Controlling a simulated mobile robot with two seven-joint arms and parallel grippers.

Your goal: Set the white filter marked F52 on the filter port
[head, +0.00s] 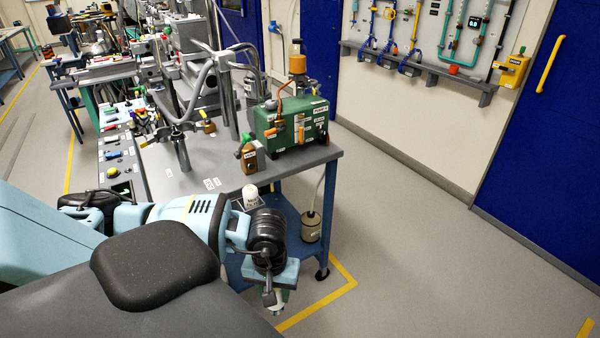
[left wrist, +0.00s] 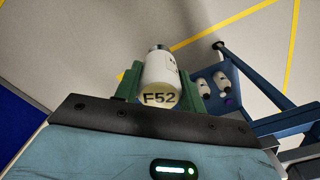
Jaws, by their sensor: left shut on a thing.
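My left gripper (head: 275,297) hangs low in front of the bench's near corner, clear of the bench. In the left wrist view, its green fingers (left wrist: 157,82) are shut on the white filter marked F52 (left wrist: 160,70), with the label facing the camera. The head view shows little of this filter, mostly hidden by the gripper. A small white-capped item (head: 250,194) stands near the bench's front edge, just behind my wrist; its label is too small to read. I cannot tell which fitting is the filter port. My right gripper is not in view.
A canister (head: 311,227) sits on the blue lower shelf. Two white items (left wrist: 212,84) show in the wrist view. Floor at right is clear.

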